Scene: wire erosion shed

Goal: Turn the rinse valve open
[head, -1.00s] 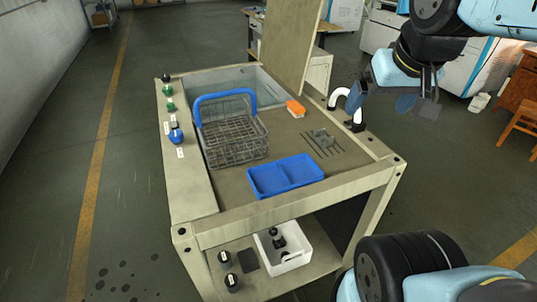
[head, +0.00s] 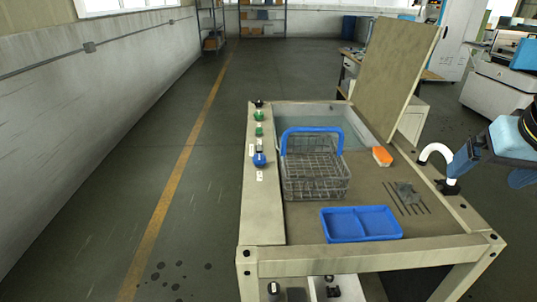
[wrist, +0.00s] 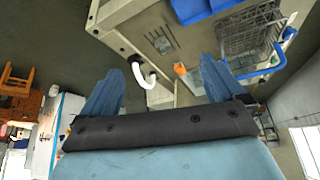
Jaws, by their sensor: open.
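In the head view, the bench's left rail carries a blue valve knob (head: 260,159), green knobs (head: 258,131) and a black knob (head: 258,103), with small white labels beside them. Which one is the rinse valve cannot be read from the labels. My gripper (wrist: 162,65) is open and empty, its two blue fingers spread in the wrist view. In the head view it is at the right edge, partly cut off, by the white curved spout (head: 435,149) and across the bench from the knobs. The spout also shows between the fingers in the wrist view (wrist: 148,78).
A tall panel (head: 393,70) stands at the back. The floor left of the bench is clear.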

